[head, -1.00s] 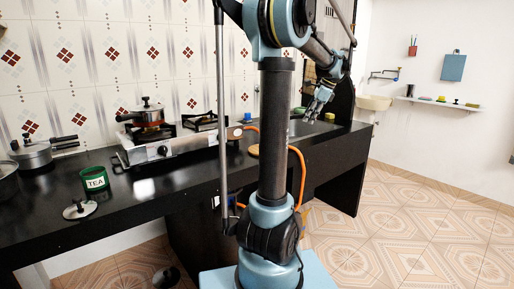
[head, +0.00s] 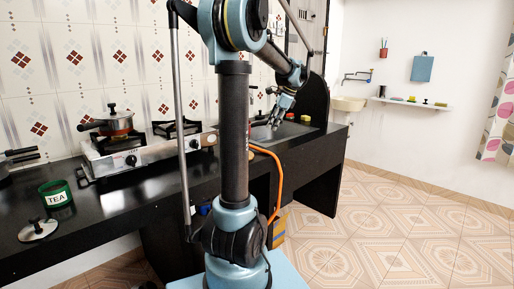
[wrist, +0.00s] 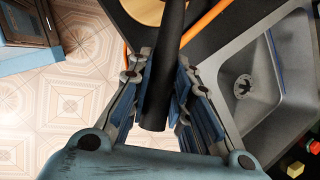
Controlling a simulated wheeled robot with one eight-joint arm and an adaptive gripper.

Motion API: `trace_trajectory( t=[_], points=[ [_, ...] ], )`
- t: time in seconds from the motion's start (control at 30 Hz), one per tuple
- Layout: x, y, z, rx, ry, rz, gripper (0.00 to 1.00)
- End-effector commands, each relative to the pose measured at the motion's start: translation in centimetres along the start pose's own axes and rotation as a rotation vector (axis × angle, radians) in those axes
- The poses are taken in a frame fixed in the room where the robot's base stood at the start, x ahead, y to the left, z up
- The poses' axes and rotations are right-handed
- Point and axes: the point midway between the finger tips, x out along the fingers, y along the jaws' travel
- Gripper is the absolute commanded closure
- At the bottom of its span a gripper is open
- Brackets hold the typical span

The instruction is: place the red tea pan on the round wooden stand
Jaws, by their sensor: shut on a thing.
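My gripper (wrist: 163,75) is shut on a long black handle (wrist: 154,105) in the wrist view. The handle runs up out of the top of that view, so the pan body is not visible there. In the head view my gripper (head: 277,112) is over the sink side of the counter, and my own arm column hides the area beside it. A round wooden piece (wrist: 143,9), likely the stand, shows at the top edge of the wrist view, left of the handle. It is cut off by the frame, and I cannot tell the pan's position over it.
A reddish lidded pot (head: 115,124) sits on the stove (head: 135,155). A green TEA tin (head: 56,194) and a loose lid (head: 38,230) are on the black counter. The sink (wrist: 250,85) lies right of my gripper. An orange hose (head: 276,180) hangs by the counter front.

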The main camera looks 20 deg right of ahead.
Motion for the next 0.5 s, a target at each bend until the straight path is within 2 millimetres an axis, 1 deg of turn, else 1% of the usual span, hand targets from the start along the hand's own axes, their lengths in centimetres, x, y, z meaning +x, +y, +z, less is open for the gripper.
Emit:
trace_trajectory(
  t=[0.03,0.1,0.2,0.37,0.5],
  points=[
    [0.8,0.2,-0.3,0.000,-0.001,0.000,1.00],
    [1.7,0.4,-0.7,0.000,-0.001,0.000,1.00],
    [2.7,0.6,-1.1,0.000,-0.001,-0.001,1.00],
    [3.4,0.7,-1.4,0.000,-0.001,-0.001,1.00],
    [4.5,1.0,-1.9,0.000,-0.001,0.000,1.00]
  ],
)
